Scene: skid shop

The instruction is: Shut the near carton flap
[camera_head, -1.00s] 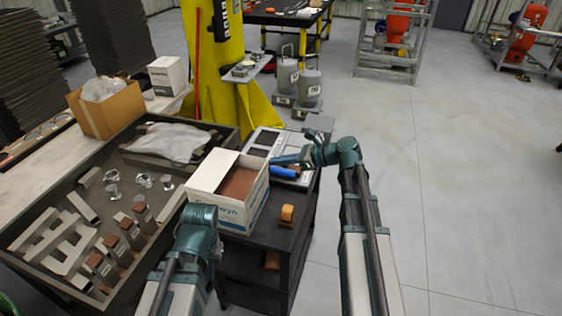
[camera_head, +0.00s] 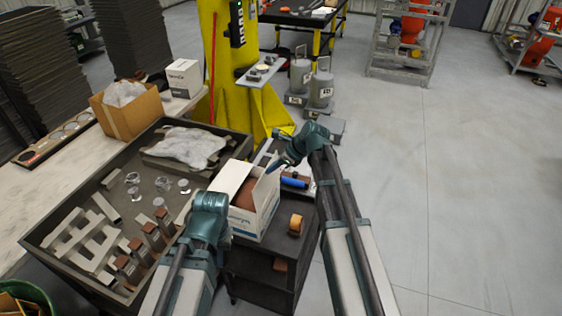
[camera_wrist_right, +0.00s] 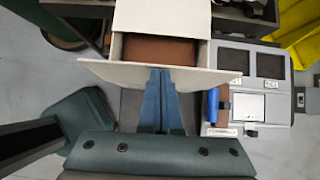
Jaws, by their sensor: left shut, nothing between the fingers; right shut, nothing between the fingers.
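The white open carton (camera_head: 242,222) stands on the dark cart, with brown contents (camera_wrist_right: 160,50) showing inside. In the right wrist view its near flap (camera_wrist_right: 100,70) sticks up and out toward me. My right gripper (camera_head: 270,171) is shut and empty, at the carton's right side. Its blue fingertips (camera_wrist_right: 160,75) meet the flap's outer face in the right wrist view; whether they press on it I cannot tell. Another flap (camera_wrist_right: 160,18) lies at the carton's far side. My left gripper (camera_head: 209,202) is left of the carton; its fingertips are hidden by its wrist.
A dark tray (camera_head: 100,183) of metal parts is to the left. A yellow column (camera_head: 228,75) stands behind.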

